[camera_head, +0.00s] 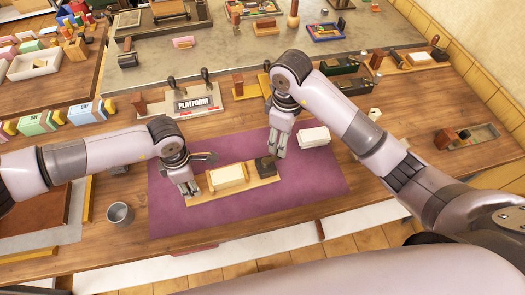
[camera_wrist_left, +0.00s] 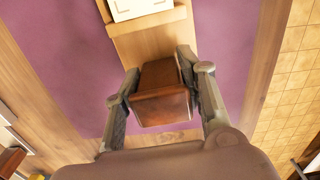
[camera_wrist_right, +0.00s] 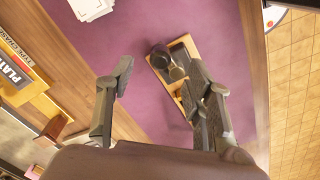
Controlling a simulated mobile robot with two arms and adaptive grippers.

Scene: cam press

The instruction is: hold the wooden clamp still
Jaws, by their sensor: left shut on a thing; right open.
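The wooden clamp (camera_head: 206,197) is a pale board lying on the purple mat (camera_head: 170,222), with a cream block (camera_head: 228,175) on its middle and a dark block (camera_head: 266,166) at its right end. My left gripper (camera_head: 189,190) is shut on the brown wooden block (camera_wrist_left: 160,100) at the clamp's left end, with one finger on each side. My right gripper (camera_head: 279,152) is open above and beside the dark end. In the right wrist view the dark piece with a round top (camera_wrist_right: 162,58) lies between and beyond the fingers, partly hidden by the right finger.
A white stack of cards (camera_head: 313,136) lies on the mat right of the clamp. A grey cup (camera_head: 119,213) stands on the left. A block holder with a "PLATFORM" sign (camera_head: 197,102) stands behind. Bare mat lies in front of the clamp.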

